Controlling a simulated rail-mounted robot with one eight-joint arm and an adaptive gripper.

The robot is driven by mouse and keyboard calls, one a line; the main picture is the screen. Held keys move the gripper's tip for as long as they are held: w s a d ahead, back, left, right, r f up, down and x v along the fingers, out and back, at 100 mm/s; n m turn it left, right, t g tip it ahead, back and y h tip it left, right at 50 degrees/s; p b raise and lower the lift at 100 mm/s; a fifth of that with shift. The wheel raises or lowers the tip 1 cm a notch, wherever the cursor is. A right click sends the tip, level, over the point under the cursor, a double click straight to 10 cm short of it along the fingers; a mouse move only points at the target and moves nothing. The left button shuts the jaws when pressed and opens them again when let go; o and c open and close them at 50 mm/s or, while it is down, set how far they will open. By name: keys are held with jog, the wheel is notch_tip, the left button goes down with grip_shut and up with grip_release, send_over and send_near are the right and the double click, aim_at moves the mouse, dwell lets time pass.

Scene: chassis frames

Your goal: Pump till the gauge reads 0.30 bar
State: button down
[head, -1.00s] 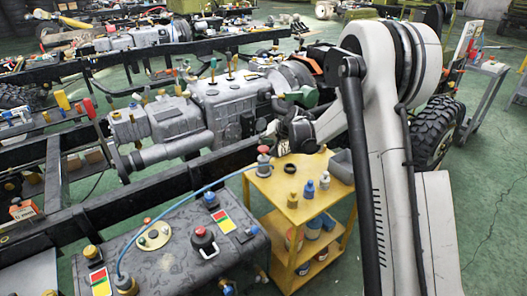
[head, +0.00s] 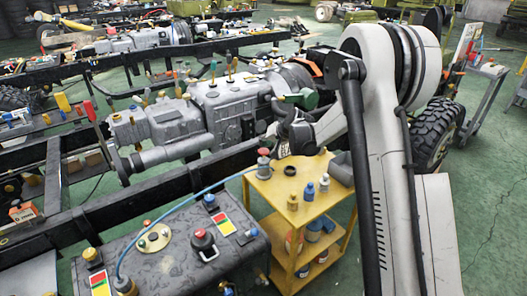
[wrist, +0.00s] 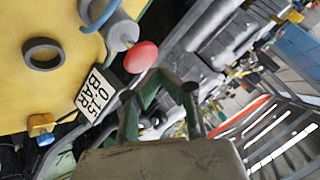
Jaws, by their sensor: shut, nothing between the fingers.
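The pump (head: 263,171), a grey body with a red knob (head: 263,153), stands at the left back corner of the yellow cart. A blue hose (head: 190,192) runs from it to the dark tank. My gripper (head: 270,134) is shut and empty, just above and right of the knob. In the wrist view, the red knob (wrist: 140,57) lies up and left of my gripper (wrist: 158,92), apart from it as far as I can tell. I cannot make out a gauge needle or reading.
The dark tank (head: 180,265) carries caps, labels and fittings. Chassis rails and an engine (head: 225,112) stand behind. Green floor is open at right.

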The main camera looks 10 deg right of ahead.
aim_at(263, 150)
jog(key=shift+f, duration=0.1)
jog(key=shift+f+b, duration=0.35)
jog(key=shift+b, duration=0.15)
jog(key=shift+f+b, duration=0.9)
jog(key=shift+f, duration=0.3)
dwell(1.5)
jog(key=shift+r, duration=0.1)
jog(key=shift+r+p, duration=0.5)
jog(key=shift+r, duration=1.05)
jog(key=shift+r, duration=0.1)
jog(key=shift+r+p, duration=1.05)
jog(key=shift+r, duration=1.35)
